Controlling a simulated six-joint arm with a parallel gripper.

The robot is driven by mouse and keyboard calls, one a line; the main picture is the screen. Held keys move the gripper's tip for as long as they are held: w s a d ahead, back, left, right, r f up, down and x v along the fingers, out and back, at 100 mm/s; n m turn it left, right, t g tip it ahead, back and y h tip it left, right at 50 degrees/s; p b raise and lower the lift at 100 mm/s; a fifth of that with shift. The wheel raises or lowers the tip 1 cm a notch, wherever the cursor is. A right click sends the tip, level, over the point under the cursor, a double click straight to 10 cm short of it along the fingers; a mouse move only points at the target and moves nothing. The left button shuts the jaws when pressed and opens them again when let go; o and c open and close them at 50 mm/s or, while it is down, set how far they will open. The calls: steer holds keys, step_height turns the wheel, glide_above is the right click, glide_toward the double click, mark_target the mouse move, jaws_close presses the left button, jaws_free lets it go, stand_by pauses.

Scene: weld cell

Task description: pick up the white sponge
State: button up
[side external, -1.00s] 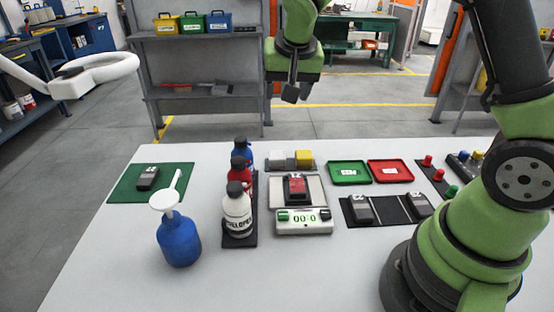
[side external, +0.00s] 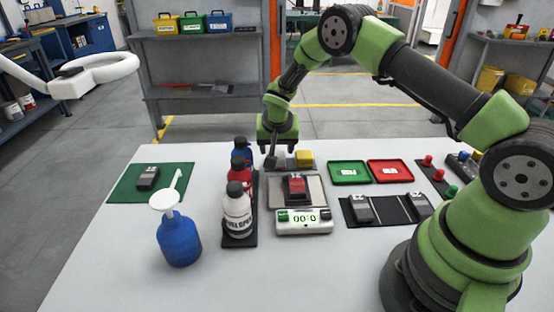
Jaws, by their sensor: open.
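The white sponge (side external: 282,163) lies next to the yellow sponge (side external: 304,157) on a dark mat behind the scale. My gripper (side external: 279,158) points down at the white sponge, with its fingers low around or just in front of it. The fingers are open and partly hide the white sponge. I cannot tell whether they touch it.
The scale (side external: 303,228) bears a dark device with a red face (side external: 296,187). Several bottles stand close on the left, the nearest a white bottle (side external: 237,210). A green tray (side external: 349,172) and a red tray (side external: 390,171) lie to the right.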

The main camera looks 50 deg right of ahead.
mark_target(277, 152)
steer(key=shift+x, duration=1.55)
steer(key=shift+c, duration=0.2)
steer(key=c, duration=0.7)
step_height(277, 152, up, 10)
steer(key=shift+f, duration=0.1)
